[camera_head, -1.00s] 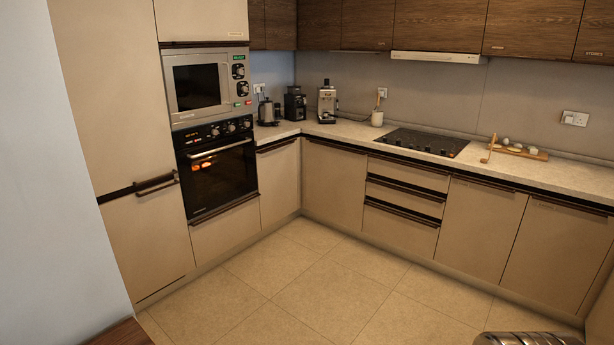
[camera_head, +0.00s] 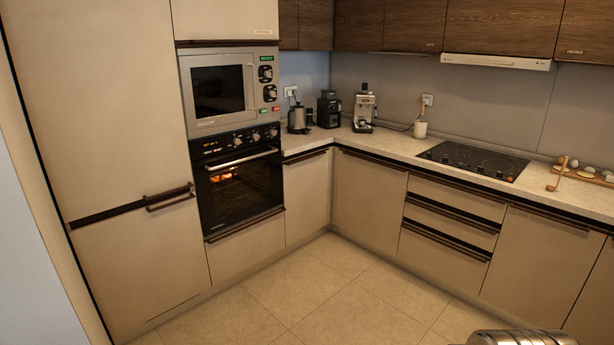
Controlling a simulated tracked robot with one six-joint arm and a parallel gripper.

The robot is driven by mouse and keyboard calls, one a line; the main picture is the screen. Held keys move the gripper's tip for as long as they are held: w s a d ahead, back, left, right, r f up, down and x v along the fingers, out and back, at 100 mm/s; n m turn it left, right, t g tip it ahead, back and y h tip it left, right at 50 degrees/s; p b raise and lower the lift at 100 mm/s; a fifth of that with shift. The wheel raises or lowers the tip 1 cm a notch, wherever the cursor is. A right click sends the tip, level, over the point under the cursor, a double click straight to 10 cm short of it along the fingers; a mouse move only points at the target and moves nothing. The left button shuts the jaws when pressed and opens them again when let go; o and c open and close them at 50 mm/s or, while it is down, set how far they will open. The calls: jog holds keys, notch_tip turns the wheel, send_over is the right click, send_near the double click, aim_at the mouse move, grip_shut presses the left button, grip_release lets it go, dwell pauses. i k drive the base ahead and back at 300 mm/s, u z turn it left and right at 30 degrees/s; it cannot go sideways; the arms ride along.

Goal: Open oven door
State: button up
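The oven (camera_head: 240,180) is built into the tall cabinet at left centre, below the microwave. Its black glass door (camera_head: 242,192) looks shut, with an orange glow behind the glass. A pale horizontal handle (camera_head: 241,160) runs along the top of the door. Knobs sit on the control panel (camera_head: 235,141) above it. My gripper's fingers are not in view. A metallic rounded part (camera_head: 522,339) shows at the bottom right edge, well apart from the oven; it may be mine.
The tiled floor (camera_head: 330,285) in front of the oven is clear. A microwave (camera_head: 230,92) sits above the oven. A tall cabinet with a handle (camera_head: 169,198) stands left of it. Lower cabinets and drawers (camera_head: 450,215) line the right side. A pale wall (camera_head: 40,240) edges the left.

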aim_at(202, 168)
jog(key=u, duration=0.2)
jog(key=i, duration=1)
jog(key=u, duration=0.5)
jog(key=i, duration=0.8)
jog(key=u, duration=0.5)
jog(key=i, duration=0.75)
jog(key=u, duration=0.55)
jog(key=i, duration=0.9)
jog(key=u, duration=0.3)
